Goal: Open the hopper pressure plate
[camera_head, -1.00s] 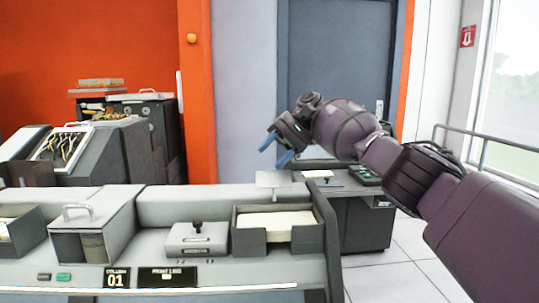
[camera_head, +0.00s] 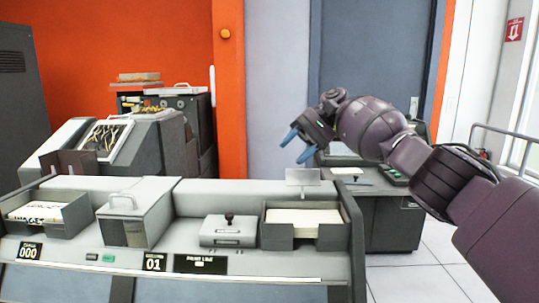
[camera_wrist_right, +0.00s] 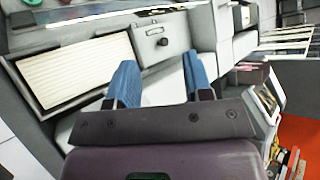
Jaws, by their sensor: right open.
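The grey card machine (camera_head: 230,263) stands in front of me. Its right-hand open tray (camera_head: 275,235) holds a stack of cream cards (camera_head: 302,216), also seen in the right wrist view (camera_wrist_right: 75,65). Left of it is a flat grey block with a dark knob (camera_head: 229,217). Further left is a grey box with a bar handle (camera_head: 123,202). I cannot tell for certain which part is the pressure plate. My right gripper (camera_head: 298,148), with blue fingertips, is open and empty above and behind the card tray. In the wrist view the fingertips (camera_wrist_right: 161,80) are wide apart. My left gripper is not in view.
A second card tray (camera_head: 45,212) is at the machine's far left. A small pale panel (camera_head: 303,177) stands behind the right tray. A desk (camera_head: 390,215) stands behind to the right, with clear floor (camera_head: 430,270) beside it.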

